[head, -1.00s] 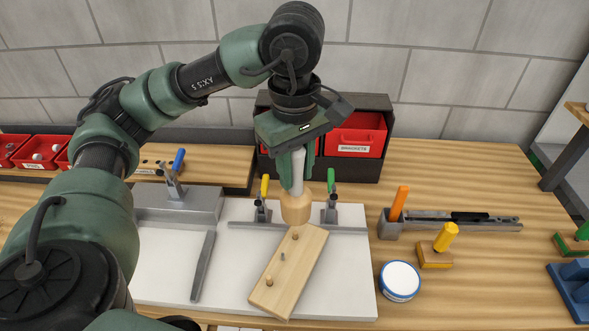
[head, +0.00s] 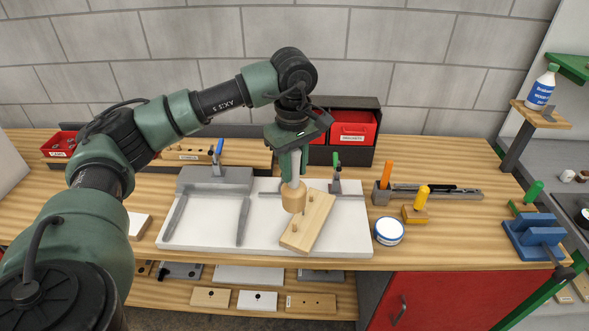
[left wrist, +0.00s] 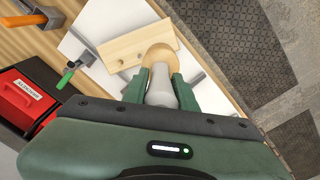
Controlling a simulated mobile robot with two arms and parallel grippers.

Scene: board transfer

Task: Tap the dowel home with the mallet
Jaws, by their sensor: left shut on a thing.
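My left gripper (head: 292,168) is shut on the pale grey handle of the mallet (head: 293,198) and points down. The mallet's round wooden head hangs at the left long edge of a light wooden board (head: 318,218) and covers part of it; I cannot tell if they touch. The board lies tilted on a white slab, with a few short pegs, one a wooden dowel (head: 295,229) near its front end. In the left wrist view the mallet head (left wrist: 160,54) sits beyond the fingers (left wrist: 160,84), in front of the board (left wrist: 125,46). My right gripper is not in view.
The white slab (head: 345,235) carries a grey fixture (head: 215,180) at left and a green-handled clamp (head: 335,180) behind the board. A blue-white tin (head: 389,231), a yellow-handled block (head: 416,208) and a grey tool rail (head: 440,192) stand right. Red bins (head: 353,127) stand behind.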

